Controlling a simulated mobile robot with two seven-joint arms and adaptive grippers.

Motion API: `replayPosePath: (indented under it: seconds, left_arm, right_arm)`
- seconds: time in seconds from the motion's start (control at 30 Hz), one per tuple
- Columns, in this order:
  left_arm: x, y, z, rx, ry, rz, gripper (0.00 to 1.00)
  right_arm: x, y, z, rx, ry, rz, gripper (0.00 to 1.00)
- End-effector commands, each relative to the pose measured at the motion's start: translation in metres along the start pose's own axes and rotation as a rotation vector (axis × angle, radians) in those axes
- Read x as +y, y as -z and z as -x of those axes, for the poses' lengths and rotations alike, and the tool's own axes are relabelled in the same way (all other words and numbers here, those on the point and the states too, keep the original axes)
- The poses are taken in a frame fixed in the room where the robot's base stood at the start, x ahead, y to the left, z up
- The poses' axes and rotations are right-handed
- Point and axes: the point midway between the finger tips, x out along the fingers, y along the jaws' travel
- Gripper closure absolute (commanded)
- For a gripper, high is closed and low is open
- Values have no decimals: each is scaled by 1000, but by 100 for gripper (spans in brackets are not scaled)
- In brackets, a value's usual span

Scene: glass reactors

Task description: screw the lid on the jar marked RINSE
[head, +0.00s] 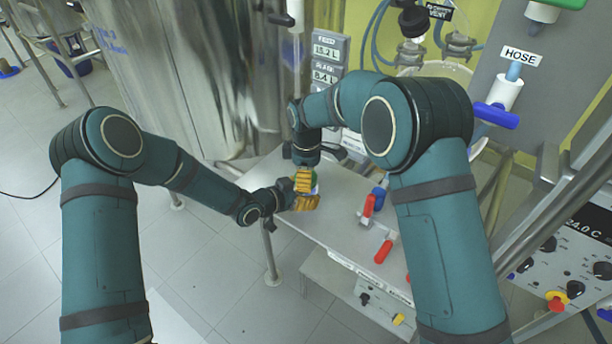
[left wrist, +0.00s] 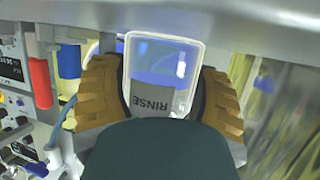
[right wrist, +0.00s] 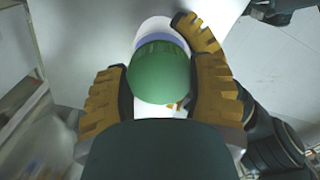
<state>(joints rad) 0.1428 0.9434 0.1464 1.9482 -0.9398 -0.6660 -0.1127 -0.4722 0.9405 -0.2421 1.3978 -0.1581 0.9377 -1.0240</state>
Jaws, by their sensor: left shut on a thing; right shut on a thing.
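The jar marked RINSE (left wrist: 180,58) is clear with a grey label and blue contents. It sits between the yellow fingers of my left gripper (left wrist: 165,95), which is shut on it from the side. The green lid (right wrist: 158,72) is between the fingers of my right gripper (right wrist: 160,92), which is shut on it from above. In the right wrist view the lid covers the jar's mouth; whether it is seated cannot be told. In the head view both grippers meet at the jar over the grey table (head: 335,228), and little of the jar shows.
Red-handled and blue-handled parts stand on the table right of the jar, including a red handle (head: 383,251). A steel vessel (head: 190,75) stands behind. A control panel (head: 575,245) is at the right. The table's front left is clear.

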Motion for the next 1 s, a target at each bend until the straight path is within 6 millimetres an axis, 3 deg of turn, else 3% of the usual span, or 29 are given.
replayPosePath:
  seconds: [0.07,0.1,0.13,0.53,0.83,1.0]
  left_arm:
    - [0,0,0,1,0,0,100]
    - [0,0,0,1,0,0,100]
    - [0,0,0,1,0,0,100]
    - [0,0,0,1,0,0,100]
    - [0,1,0,1,0,-1,100]
    - [0,1,0,1,0,-1,100]
  right_arm:
    - [0,0,0,0,-1,1,85]
    - [0,0,0,0,-1,1,25]
    - [0,0,0,0,-1,1,15]
    - [0,0,4,1,-1,2,12]
    - [0,0,38,2,-2,3,12]
    - [0,0,46,0,0,3,12]
